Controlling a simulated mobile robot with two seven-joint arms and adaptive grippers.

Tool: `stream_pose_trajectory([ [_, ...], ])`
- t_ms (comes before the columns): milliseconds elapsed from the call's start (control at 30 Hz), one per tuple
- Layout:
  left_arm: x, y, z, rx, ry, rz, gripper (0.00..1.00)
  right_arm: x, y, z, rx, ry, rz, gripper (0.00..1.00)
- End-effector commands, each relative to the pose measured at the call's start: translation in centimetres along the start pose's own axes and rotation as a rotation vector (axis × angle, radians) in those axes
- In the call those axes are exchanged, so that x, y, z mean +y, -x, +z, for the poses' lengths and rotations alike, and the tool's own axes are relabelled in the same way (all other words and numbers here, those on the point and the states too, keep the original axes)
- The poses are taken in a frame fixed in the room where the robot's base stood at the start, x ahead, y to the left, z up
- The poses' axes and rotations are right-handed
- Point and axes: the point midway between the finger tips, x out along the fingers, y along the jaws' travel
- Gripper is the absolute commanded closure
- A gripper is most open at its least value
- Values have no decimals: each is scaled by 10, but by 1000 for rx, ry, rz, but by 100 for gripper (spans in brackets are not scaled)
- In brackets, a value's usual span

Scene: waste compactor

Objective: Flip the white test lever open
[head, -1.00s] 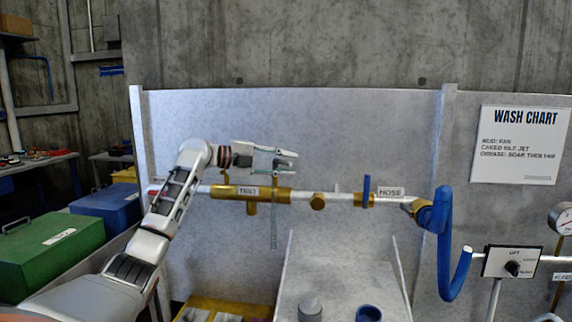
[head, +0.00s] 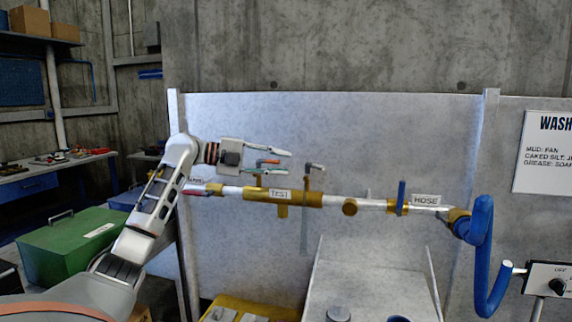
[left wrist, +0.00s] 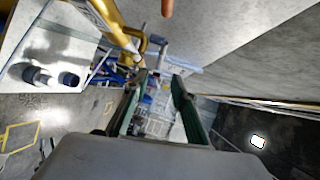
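In the head view, the brass TEST valve body (head: 262,195) sits on the pipe. A pale grey-white lever (head: 315,167) stands on a brass stem above its right end, its handle pointing right. It looks like the white test lever. An orange-tipped handle (head: 268,161) stands above the left end. My left gripper (head: 285,162) is open and empty, left of the pale lever and apart from it, with the orange-tipped handle showing between its fingers' outlines; depth is unclear. The left wrist view shows its two green-edged fingers (left wrist: 160,98) spread apart. My right gripper is out of view.
The pipe runs right to a blue HOSE valve handle (head: 401,197) and a blue hose (head: 481,250). A grey panel (head: 350,130) stands behind. A green box (head: 75,245) is at left, a yellow bin (head: 250,306) below.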

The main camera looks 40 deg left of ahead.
Motion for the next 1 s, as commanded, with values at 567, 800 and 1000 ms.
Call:
stream_pose_trajectory([
  [567,-71,-49,-4,71,546,-371,74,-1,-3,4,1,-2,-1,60],
  [800,-142,-66,3,310,1173,-775,74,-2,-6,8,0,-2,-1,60],
  [1000,-177,-60,14,655,1655,-1076,74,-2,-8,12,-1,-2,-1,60],
])
